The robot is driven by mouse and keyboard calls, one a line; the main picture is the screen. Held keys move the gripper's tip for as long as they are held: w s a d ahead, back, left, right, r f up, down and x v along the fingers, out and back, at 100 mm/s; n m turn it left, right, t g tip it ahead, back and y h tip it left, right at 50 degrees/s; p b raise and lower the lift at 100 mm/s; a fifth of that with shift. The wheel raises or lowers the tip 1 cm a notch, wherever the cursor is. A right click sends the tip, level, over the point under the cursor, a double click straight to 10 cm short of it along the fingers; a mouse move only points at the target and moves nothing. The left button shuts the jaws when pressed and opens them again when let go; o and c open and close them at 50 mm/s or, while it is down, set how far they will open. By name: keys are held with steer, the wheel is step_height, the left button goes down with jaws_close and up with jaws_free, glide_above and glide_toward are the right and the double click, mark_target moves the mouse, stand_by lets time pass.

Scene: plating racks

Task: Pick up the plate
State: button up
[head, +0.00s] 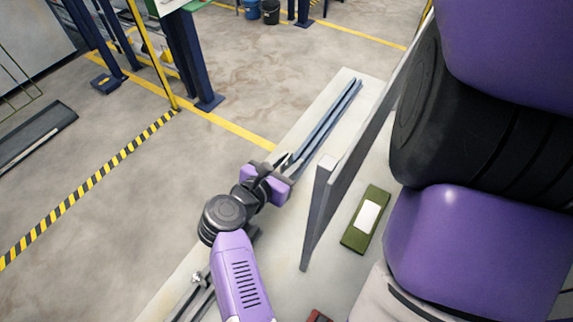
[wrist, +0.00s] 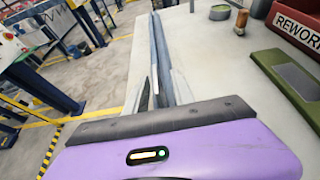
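My gripper (head: 289,160) is purple and black and is low over the left side of the pale table, at the near end of a long blue-grey slotted rack (head: 330,112). In the wrist view, the two fingers of my gripper (wrist: 161,88) stand apart, one on each side of the rack's line (wrist: 160,45). Dark and grey strips show between the fingers. I cannot make out the plate for certain, or whether a thin edge standing in the rack is the plate. The finger tips partly cover this spot.
A tall grey panel (head: 370,130) stands right of my gripper in the head view.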

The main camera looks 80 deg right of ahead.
steer(key=shift+x, duration=1)
steer(key=shift+a, duration=0.1)
jaws_close()
stand_by(0.6)
